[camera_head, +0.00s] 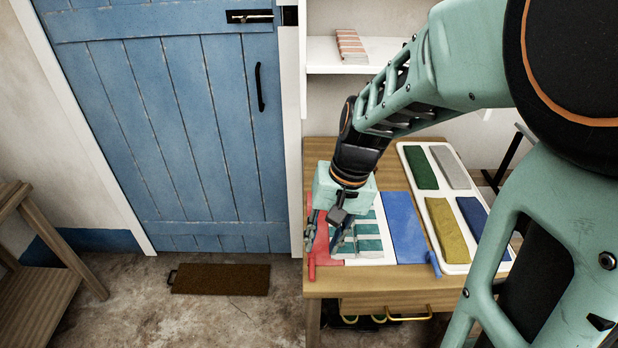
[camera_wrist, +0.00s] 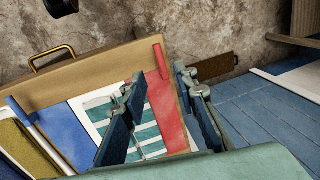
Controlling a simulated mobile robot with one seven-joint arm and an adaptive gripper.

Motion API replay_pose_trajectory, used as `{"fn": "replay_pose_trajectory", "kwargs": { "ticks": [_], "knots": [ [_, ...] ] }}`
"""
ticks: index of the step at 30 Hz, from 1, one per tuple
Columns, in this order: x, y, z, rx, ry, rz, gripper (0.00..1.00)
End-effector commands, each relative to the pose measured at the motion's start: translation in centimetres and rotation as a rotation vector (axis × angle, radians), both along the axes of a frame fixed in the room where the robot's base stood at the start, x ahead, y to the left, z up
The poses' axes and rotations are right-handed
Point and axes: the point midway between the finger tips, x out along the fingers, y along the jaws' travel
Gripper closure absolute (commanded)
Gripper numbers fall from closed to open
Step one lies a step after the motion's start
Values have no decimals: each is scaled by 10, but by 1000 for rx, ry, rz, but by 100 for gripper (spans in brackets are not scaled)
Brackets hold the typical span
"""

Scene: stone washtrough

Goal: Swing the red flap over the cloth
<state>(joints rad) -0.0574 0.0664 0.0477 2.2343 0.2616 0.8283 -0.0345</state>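The red flap (camera_head: 321,246) lies flat at the left end of the wooden table, with a red bar handle (camera_head: 312,266) at its front. The flap also shows in the wrist view (camera_wrist: 166,112). Beside it, a teal-and-white striped cloth (camera_head: 371,245) lies on a white panel, uncovered; it is partly hidden by a finger in the wrist view (camera_wrist: 148,133). A blue flap (camera_head: 405,228) lies flat on the cloth's other side. My gripper (camera_head: 325,235) is open and empty, pointing down above the red flap and the cloth's edge. In the wrist view its fingers (camera_wrist: 160,80) straddle the red flap.
A white tray (camera_head: 433,212) with folded green, grey, yellow and blue cloths stands at the table's right. A drawer with a brass handle (camera_head: 409,318) is at the front. A blue door (camera_head: 170,130) and brown mat (camera_head: 221,279) are left. A shelf (camera_head: 325,56) is behind.

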Motion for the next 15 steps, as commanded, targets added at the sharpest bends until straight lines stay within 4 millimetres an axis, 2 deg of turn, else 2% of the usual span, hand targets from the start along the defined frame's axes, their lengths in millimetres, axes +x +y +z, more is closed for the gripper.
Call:
{"fn": "replay_pose_trajectory", "kwargs": {
  "ticks": [3, 9, 15],
  "knots": [
    [-2, 5, -26, -1, 7, 3, 73],
    [-2, 12, -61, -1, 7, 2, 73],
    [-1, 16, -82, -1, 3, 4, 73]
  ]
}}
